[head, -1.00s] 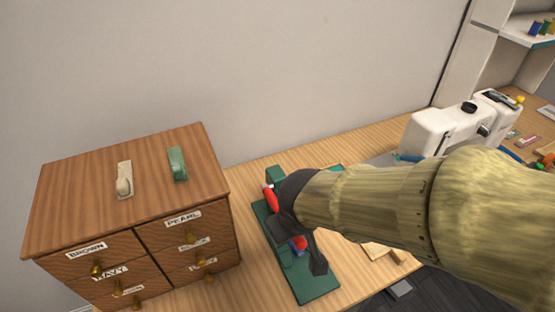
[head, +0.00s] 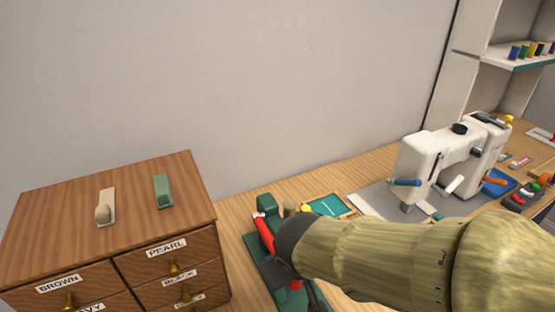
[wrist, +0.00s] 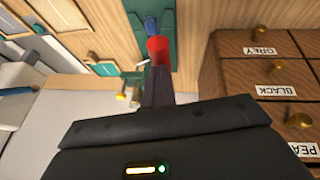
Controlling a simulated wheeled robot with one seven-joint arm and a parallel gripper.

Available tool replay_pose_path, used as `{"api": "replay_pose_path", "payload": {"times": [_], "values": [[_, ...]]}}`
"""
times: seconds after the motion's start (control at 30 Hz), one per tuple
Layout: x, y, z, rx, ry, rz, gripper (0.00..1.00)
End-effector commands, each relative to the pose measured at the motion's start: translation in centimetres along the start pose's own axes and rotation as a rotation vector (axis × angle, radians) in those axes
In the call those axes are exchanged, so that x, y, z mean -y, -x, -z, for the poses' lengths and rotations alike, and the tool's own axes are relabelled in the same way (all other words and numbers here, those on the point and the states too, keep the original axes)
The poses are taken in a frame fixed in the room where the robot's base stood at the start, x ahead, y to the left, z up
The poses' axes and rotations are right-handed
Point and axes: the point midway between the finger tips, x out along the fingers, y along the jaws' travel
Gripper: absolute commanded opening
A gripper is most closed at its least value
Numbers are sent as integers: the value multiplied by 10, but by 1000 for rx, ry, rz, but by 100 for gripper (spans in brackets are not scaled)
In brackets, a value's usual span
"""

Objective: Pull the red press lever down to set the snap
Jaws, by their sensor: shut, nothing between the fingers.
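The green snap press (head: 262,270) stands on the wooden table, right of the drawer cabinet. Its red lever (head: 264,233) slants down beside the green upright, and my gripper hides part of it. Another small red part (head: 295,285) shows below my wrist; I cannot tell whether it belongs to the lever. My gripper (head: 318,300) is over the press, its fingers partly hidden in the head view. In the wrist view the shut fingers (wrist: 157,75) point at a red cylindrical end (wrist: 157,50), with a blue part (wrist: 151,25) behind it. Whether they touch it is unclear.
A wooden drawer cabinet (head: 110,225) with labelled drawers stands close on the left. A green tray (head: 329,206) lies behind the press. A white sewing machine (head: 450,155) stands at the right, near small coloured items. The wall is behind.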

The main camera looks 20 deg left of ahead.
Motion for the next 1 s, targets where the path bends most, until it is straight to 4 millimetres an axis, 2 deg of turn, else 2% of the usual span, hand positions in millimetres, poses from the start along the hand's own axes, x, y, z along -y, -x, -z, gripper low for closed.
{"api": "replay_pose_path", "payload": {"times": [0.03, 0.27, 0.6, 1.0], "values": [[9, -17, -22, 61, 12, 15, 0], [6, -8, -17, 54, 8, 12, 0], [-3, 45, 10, 1, -1, 4, 0], [1, 107, -14, -10, 0, 1, 0]]}}
